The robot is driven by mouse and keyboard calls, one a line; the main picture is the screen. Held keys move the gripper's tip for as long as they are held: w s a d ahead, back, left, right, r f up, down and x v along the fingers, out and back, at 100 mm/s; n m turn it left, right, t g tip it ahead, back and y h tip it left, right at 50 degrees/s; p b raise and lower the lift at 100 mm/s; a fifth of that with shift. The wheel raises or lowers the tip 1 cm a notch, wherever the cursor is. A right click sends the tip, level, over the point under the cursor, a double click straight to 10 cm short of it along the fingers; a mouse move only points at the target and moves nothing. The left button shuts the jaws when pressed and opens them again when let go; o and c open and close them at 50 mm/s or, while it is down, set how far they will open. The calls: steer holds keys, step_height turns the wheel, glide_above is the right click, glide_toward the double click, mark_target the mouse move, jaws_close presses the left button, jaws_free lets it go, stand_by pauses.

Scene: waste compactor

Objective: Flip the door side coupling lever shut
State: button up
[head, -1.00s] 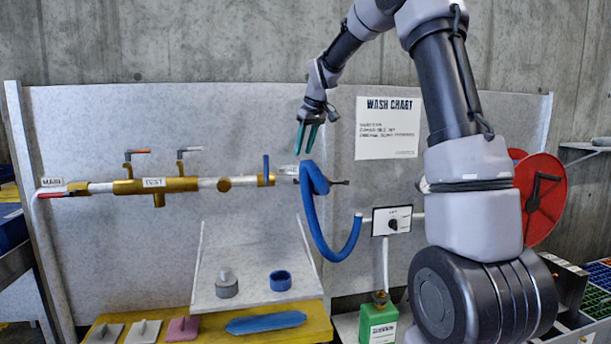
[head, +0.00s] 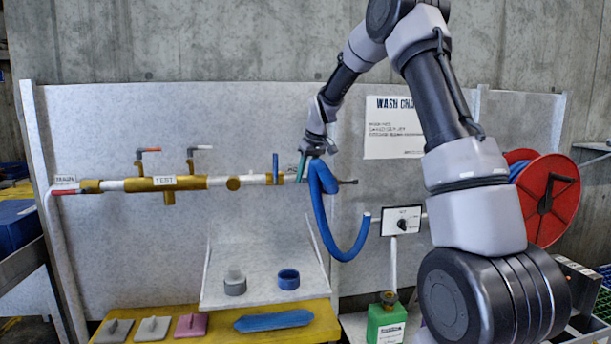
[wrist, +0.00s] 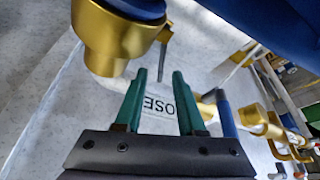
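My gripper (head: 302,167) is at the hose end of the brass pipe, beside the top of the blue hose (head: 319,205). In the wrist view its two green fingers (wrist: 162,98) are apart with nothing between them. A brass coupling (wrist: 115,38) with a blue part on top is close at upper left. A thin grey lever (wrist: 164,53) hangs beside it, beyond the fingertips. I cannot tell for sure which is the door side lever. In the head view my gripper partly hides the coupling.
The brass pipe (head: 180,183) runs left along the grey panel, with a blue handle (head: 276,168) close to my gripper. A dial box (head: 403,221) is at the right. A tray (head: 262,299) with a grey fitting and a blue ring is below.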

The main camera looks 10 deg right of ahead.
jaws_close()
steer(key=shift+w+d+m+h, duration=0.1)
steer(key=shift+d+m+h, duration=0.2)
steer(key=shift+m, duration=0.4)
steer(key=shift+w+d+m+h, duration=0.1)
steer(key=shift+d+m+h, duration=0.2)
steer(key=shift+m, duration=0.4)
jaws_free()
steer(key=v, duration=1)
steer(key=shift+s+r, duration=0.25)
steer(key=shift+r, duration=0.1)
